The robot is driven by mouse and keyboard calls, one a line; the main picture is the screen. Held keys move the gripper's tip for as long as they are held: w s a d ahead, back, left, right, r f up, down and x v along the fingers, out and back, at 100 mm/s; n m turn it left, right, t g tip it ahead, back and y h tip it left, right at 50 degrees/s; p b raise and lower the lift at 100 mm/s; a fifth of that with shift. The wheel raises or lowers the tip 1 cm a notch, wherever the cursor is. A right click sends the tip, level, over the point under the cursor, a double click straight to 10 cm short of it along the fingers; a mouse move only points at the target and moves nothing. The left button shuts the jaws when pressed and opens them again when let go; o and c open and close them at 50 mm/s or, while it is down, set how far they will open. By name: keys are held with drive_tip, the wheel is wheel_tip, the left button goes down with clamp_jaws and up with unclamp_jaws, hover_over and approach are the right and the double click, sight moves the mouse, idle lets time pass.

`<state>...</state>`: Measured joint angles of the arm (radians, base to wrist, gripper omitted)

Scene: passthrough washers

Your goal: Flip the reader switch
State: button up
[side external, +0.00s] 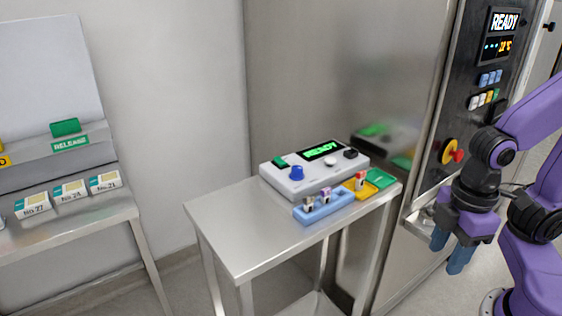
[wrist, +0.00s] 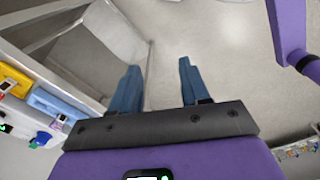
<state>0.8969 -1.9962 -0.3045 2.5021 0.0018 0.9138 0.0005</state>
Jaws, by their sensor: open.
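The reader (side external: 300,177) is a white box on the steel table, its screen (side external: 324,150) showing green READY. On its top are a green switch (side external: 279,161) at the left, a blue knob (side external: 297,172), a white round button (side external: 330,161) and a small black part (side external: 350,153) at the right. I cannot tell the switch positions. My gripper (side external: 449,252) is open and empty, pointing down, to the right of the table and apart from the reader. In the wrist view, the blue fingers (wrist: 158,72) are spread over bare floor.
A blue rack (side external: 322,207) with several small vials, a yellow tray (side external: 361,188) and a green tray (side external: 379,178) sit by the reader. The steel table (side external: 240,235) is clear at its left. A tall machine (side external: 425,170) with a red-yellow knob stands behind my gripper.

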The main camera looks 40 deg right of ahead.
drive_tip(key=shift+c, duration=0.3)
drive_tip(key=c, duration=0.6)
drive_tip(key=shift+w+a+r, duration=0.1)
drive_tip(key=shift+w+a, duration=0.15)
drive_tip(key=shift+w, duration=0.1)
clamp_jaws()
drive_tip(key=w+a+r+n+t, duration=0.1)
drive_tip(key=w+a+r, duration=0.1)
drive_tip(key=w, duration=0.6)
drive_tip(key=w+a+r+n, duration=0.1)
drive_tip(key=w+a+r, duration=0.15)
drive_tip(key=w, duration=0.55)
drive_tip(key=w+a+r+n+t, duration=0.1)
drive_tip(key=w+a+r, duration=0.15)
drive_tip(key=w, duration=0.55)
drive_tip(key=w+d+r+n+t, duration=0.1)
drive_tip(key=w+d, duration=0.3)
drive_tip(key=w, duration=0.6)
drive_tip(key=w+d+r+n+t, duration=0.1)
drive_tip(key=w+d, duration=0.3)
drive_tip(key=w, duration=0.6)
drive_tip(key=shift+w+d, duration=0.2)
drive_tip(key=shift+w, duration=0.1)
